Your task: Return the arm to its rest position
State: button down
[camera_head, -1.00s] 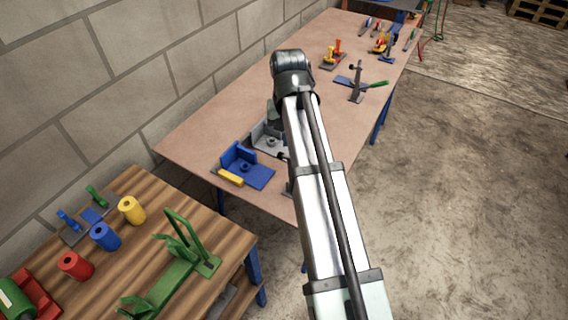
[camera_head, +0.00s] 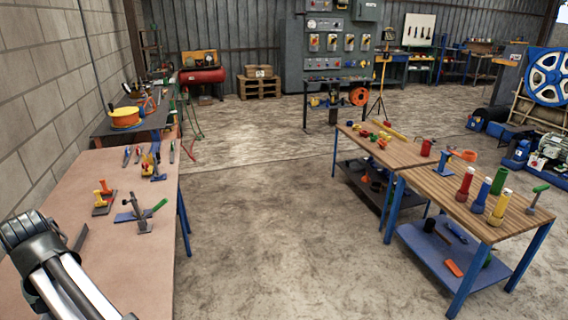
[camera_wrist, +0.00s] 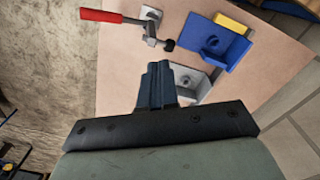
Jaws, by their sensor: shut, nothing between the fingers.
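In the wrist view my gripper (camera_wrist: 158,84) points over the pinkish-brown bench top (camera_wrist: 128,78). Its dark fingers are together, with nothing between them. A grey angled fixture (camera_wrist: 205,84) lies just beyond the fingertips and is partly hidden by them; I cannot tell how far below it is. A blue fixture (camera_wrist: 222,52) with a yellow block (camera_wrist: 231,23) is further out to the right. In the head view only part of my arm (camera_head: 45,255) shows at the lower left; the gripper is outside that view.
A red-handled clamp (camera_wrist: 103,16) stands at the upper left in the wrist view. In the head view, a green-handled clamp (camera_head: 139,212) and several small tools stand on the bench (camera_head: 85,185) beside the block wall. Open floor (camera_head: 270,220) separates it from wooden-topped tables (camera_head: 455,190).

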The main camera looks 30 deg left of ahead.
jog(key=w+d+f+m+h, duration=0.1)
jog(key=w+d+f, duration=0.2)
jog(key=w+f, duration=0.35)
jog(key=w+d+f+m, duration=0.1)
jog(key=w+d+f, duration=0.2)
jog(key=w+f, duration=0.35)
jog(key=w+d+f+m+g+h, duration=0.1)
jog(key=w+d+f+m, duration=0.1)
jog(key=w+d+f, duration=0.95)
jog(key=w+d+f+m+g, duration=0.1)
jog(key=w+d+f+m, duration=0.2)
jog(key=w+d+f, duration=0.8)
jog(key=s+d+f+m+g, duration=0.15)
jog(key=d+f, duration=0.35)
jog(key=d, duration=0.5)
jog(key=s+d+f+m, duration=0.15)
jog(key=d+f, duration=0.35)
jog(key=d, duration=0.5)
jog(key=s+d+f+m+g, duration=0.15)
jog(key=d+f, duration=0.35)
jog(key=d, duration=0.5)
jog(key=s+d+f+m+g+y, duration=0.1)
jog(key=s+d+f, duration=0.2)
jog(key=s+d, duration=0.5)
jog(key=s+d+f+m+y, duration=0.1)
jog(key=s+d+f, duration=0.3)
jog(key=s+d, duration=0.4)
jog(key=shift+s+m+g, duration=0.4)
jog(key=shift+s+m, duration=0.1)
jog(key=shift+m, duration=0.25)
